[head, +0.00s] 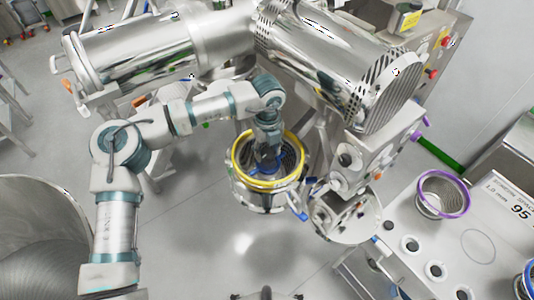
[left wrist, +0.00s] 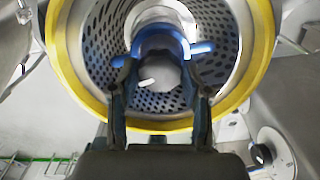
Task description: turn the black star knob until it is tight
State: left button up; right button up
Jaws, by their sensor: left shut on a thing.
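I cannot pick out a black star knob for certain in either view. My left gripper (head: 268,160) reaches down into a round, perforated metal screen with a yellow rim (head: 238,152). In the left wrist view the gripper (left wrist: 160,82) has its two dark fingers on either side of a blue hub with short side prongs (left wrist: 160,42), inside the yellow-rimmed screen (left wrist: 62,78). The fingers are shut on this hub, and they hide its lower sides. A bright metal part shows behind the hub. My right gripper is in neither view.
A large steel machine (head: 140,50) spans the top. A control box with dark knobs (head: 366,160) stands right of the screen. A steel bench (head: 480,225) at the right bears a purple-rimmed screen (head: 443,181). A big steel vessel (head: 40,235) is lower left. Floor below the screen is clear.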

pick_arm(q)
jog(key=m+b, duration=0.1)
jog(key=m, duration=0.2)
jog(key=shift+f, duration=0.15)
jog(key=m+b, duration=0.1)
jog(key=m, duration=0.1)
jog(key=shift+m, duration=0.3)
jog(key=m, duration=0.2)
jog(key=shift+m, duration=0.4)
jog(key=m+b, duration=0.1)
jog(key=m, duration=0.2)
jog(key=shift+m, duration=0.3)
jog(key=m, duration=0.3)
jog(key=shift+m, duration=0.3)
jog(key=m, duration=0.3)
jog(key=shift+m, duration=0.3)
jog(key=m, duration=0.4)
jog(key=shift+m+p, duration=0.35)
jog(key=shift+m, duration=1.45)
jog(key=shift+r, duration=0.2)
